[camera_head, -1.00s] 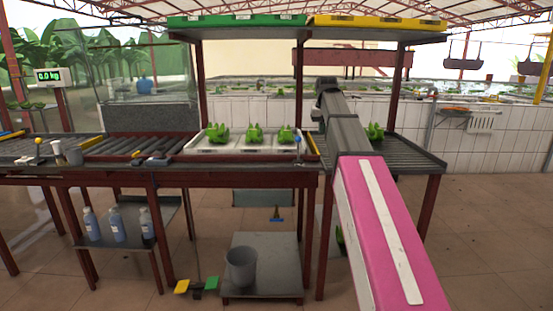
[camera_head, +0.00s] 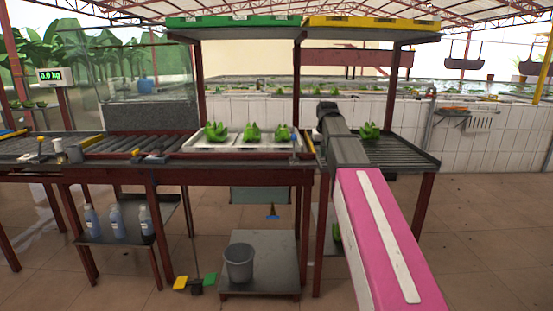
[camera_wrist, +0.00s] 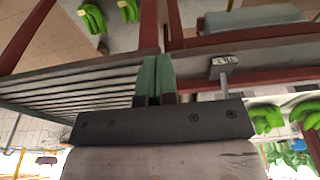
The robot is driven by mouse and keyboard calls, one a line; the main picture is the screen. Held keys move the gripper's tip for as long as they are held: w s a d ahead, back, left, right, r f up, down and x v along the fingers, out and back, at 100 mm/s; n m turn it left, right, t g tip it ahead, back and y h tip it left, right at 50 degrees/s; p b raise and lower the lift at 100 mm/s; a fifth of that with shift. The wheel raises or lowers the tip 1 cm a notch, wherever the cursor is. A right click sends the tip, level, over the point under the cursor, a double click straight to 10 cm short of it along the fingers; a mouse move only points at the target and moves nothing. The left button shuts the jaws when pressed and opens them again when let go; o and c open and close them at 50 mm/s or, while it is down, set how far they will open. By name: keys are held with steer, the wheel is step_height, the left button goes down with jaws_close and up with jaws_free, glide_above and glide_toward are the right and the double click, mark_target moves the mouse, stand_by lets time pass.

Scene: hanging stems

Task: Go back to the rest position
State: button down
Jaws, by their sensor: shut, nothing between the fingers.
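My gripper (camera_wrist: 155,78) shows in the wrist view with its two green fingers pressed together, empty. In the head view my pink and grey arm reaches from the lower right toward the roller table (camera_head: 408,152); the fingers are hidden there behind the arm. A green banana bunch (camera_head: 368,132) shows on the roller table, just right of my arm's end. Several more bunches (camera_head: 253,132) sit in the white tray (camera_head: 190,148) left of the arm. Bunches also show at the right of the wrist view (camera_wrist: 266,118).
Above the tables, a shelf carries a green tray (camera_head: 235,21) and a yellow tray (camera_head: 372,23). A grey bucket (camera_head: 239,262) stands on a low platform below. Bottles (camera_head: 117,222) stand on a lower shelf at left. The tiled floor at right (camera_head: 490,225) is clear.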

steer(key=s+f, duration=0.8)
steer(key=f, duration=0.4)
steer(key=s+f+g, duration=0.1)
steer(key=s+f, duration=0.8)
steer(key=f, duration=0.4)
steer(key=s+f+g, duration=0.1)
steer(key=s+f, duration=0.8)
steer(key=f, duration=0.4)
